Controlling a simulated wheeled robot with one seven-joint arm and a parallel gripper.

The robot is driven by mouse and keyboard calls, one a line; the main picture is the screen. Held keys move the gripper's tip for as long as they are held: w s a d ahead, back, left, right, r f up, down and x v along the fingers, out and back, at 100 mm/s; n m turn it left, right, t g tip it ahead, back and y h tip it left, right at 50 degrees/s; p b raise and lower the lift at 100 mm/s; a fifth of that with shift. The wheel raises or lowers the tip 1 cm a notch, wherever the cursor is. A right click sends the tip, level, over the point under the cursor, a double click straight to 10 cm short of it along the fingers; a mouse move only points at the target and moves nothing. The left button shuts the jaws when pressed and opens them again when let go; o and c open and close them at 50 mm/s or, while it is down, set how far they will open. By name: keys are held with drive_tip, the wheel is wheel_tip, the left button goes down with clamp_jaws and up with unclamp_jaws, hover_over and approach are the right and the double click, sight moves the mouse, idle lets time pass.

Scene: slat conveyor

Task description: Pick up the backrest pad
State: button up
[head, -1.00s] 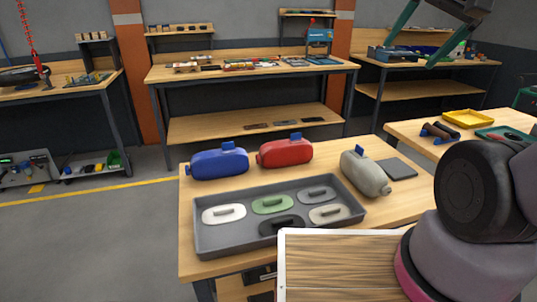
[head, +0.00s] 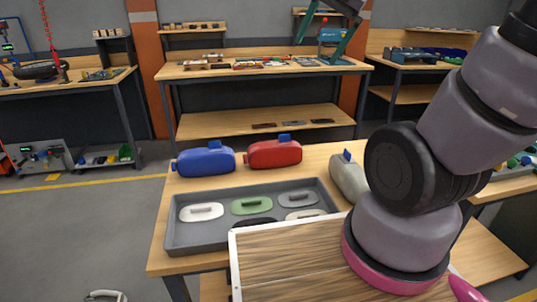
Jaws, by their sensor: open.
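Nothing in view is clearly marked as the backrest pad. Several oval pads with raised bars lie in a grey tray (head: 172,240) on the near wooden table: a white pad (head: 201,212), a green pad (head: 251,205), a grey pad (head: 297,199), a black pad (head: 250,221) and a cream pad (head: 305,214). The wooden board edge in front partly hides the black and cream ones. My gripper (head: 316,50) shows at the top, its teal fingers spread, open and empty. It appears high above the tray, apart from every pad.
My arm covers the table's right part. Loaded workbenches (head: 265,65) line the back.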

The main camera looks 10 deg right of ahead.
drive_tip(key=w+a+f+m+g, duration=0.25)
drive_tip(key=w+f, duration=0.25)
drive_tip(key=w, duration=0.3)
drive_tip(key=m+g+h, duration=0.3)
drive_tip(key=m, duration=0.5)
hover_over(275, 143)
drive_tip(key=f, duration=2.2)
drive_tip(key=shift+d+f, duration=0.3)
drive_tip(key=shift+f, duration=0.1)
wheel_tip(275, 143, down, 6)
drive_tip(key=shift+s+a+f, duration=0.1)
drive_tip(key=shift+a+f, duration=0.1)
drive_tip(key=shift+f, duration=1.15)
drive_tip(key=shift+s+a+f, duration=0.1)
drive_tip(key=shift+a+f, duration=0.05)
drive_tip(key=shift+f, duration=1.2)
clamp_jaws()
